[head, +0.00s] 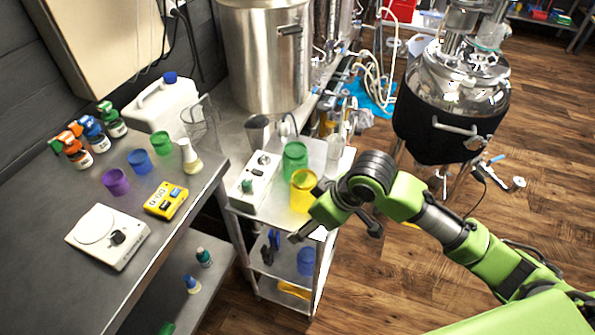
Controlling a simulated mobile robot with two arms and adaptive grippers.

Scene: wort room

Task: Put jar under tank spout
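Several coloured jars are in view, and I cannot tell which one the task means. A yellow jar (303,192) and a green jar (294,158) stand upright on the steel cart top. My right gripper (338,231) is just right of the yellow jar, near the cart's front right edge. Its dark fingers are spread apart with nothing visible between them. A black-jacketed tank with a shiny steel lid (449,122) stands at the upper right; its spout is not clear. A large steel tank (263,60) stands at the back. My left gripper is not in view.
A white-and-green device (254,183) stands left of the jars. The left table (75,220) holds a scale (107,236), a yellow meter (166,201), purple, blue and green cups, and bottles. Hoses (374,75) run behind the cart. Wooden floor (400,285) is open at right.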

